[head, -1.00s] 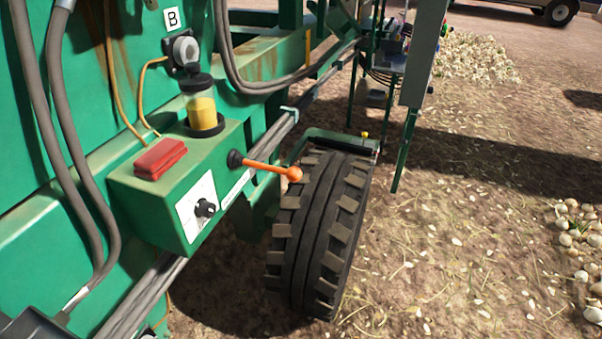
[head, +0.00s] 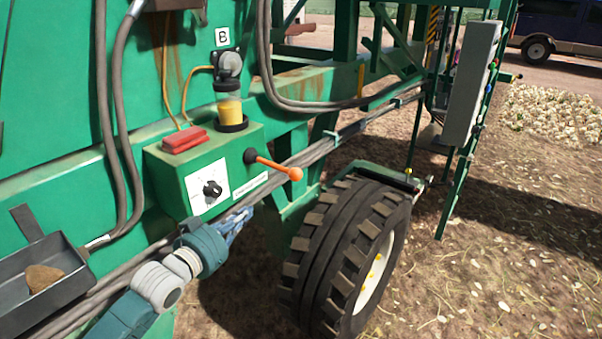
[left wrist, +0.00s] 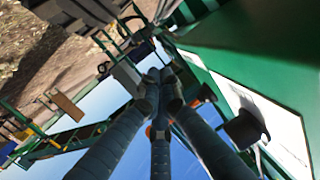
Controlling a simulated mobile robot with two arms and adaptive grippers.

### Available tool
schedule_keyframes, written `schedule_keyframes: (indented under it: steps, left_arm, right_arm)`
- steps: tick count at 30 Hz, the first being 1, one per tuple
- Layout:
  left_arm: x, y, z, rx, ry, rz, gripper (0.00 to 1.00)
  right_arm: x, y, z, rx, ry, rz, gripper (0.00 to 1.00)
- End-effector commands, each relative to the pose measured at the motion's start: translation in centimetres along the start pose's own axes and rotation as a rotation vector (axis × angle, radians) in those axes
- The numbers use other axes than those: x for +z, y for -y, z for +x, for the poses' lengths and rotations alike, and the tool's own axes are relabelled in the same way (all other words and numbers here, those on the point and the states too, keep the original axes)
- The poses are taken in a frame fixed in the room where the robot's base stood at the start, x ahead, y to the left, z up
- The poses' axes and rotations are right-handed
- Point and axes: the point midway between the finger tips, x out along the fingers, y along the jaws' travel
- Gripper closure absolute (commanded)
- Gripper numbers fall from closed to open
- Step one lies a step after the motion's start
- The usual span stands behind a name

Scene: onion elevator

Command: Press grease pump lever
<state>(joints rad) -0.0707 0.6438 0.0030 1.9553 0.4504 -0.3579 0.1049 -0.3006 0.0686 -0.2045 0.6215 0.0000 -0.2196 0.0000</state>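The grease pump is a green box (head: 205,165) with a clear reservoir of yellow grease (head: 229,106) on top. Its lever is a dark pivot with an orange rod and ball end (head: 295,174), pointing right toward the tyre. My left gripper (head: 238,222) is just below the box's lower edge, left of and below the lever, apart from it. In the left wrist view its dark fingers (left wrist: 158,80) converge with tips together, empty. A bit of orange, probably the lever, shows between the fingers there. My right gripper is not in view.
A black dial knob (head: 212,188) is on the box's white plate; a dark knob (left wrist: 245,128) shows close beside the fingers. Dark pipes (head: 330,140) run along the frame. A big tyre (head: 340,255) stands at right. A grey tray (head: 35,265) is at lower left.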

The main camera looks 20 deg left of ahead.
Motion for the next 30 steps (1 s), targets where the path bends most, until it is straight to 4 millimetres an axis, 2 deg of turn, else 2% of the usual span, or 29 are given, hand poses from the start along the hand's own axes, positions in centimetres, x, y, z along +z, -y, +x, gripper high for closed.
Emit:
schedule_keyframes:
  steps: [1, 6, 9, 12, 16, 22, 30]
  left_arm:
    - [-2.3, -0.6, -0.3, 0.018, -0.04, 0.012, 1.0]
    - [-9.7, -3.3, -2.1, 0.087, -0.159, 0.047, 1.0]
    - [-13.3, -5.1, -3.5, 0.129, -0.22, 0.067, 1.0]
    - [-15.7, -6.5, -4.7, 0.162, -0.26, 0.081, 1.0]
    - [-17.0, -7.3, -5.5, 0.18, -0.282, 0.09, 1.0]
    - [-17.1, -7.4, -5.5, 0.181, -0.284, 0.09, 1.0]
    - [-17.6, -7.5, -4.6, 0.179, -0.286, 0.088, 1.0]
  right_arm:
    - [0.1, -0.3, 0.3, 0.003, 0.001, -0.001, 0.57]
    - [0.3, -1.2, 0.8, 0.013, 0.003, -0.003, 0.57]
    - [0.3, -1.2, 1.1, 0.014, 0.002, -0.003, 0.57]
    - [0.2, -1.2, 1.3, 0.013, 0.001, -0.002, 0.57]
    - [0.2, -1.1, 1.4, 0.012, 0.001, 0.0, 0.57]
    - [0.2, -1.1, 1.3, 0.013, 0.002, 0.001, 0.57]
    - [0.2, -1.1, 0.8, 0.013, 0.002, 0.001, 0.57]
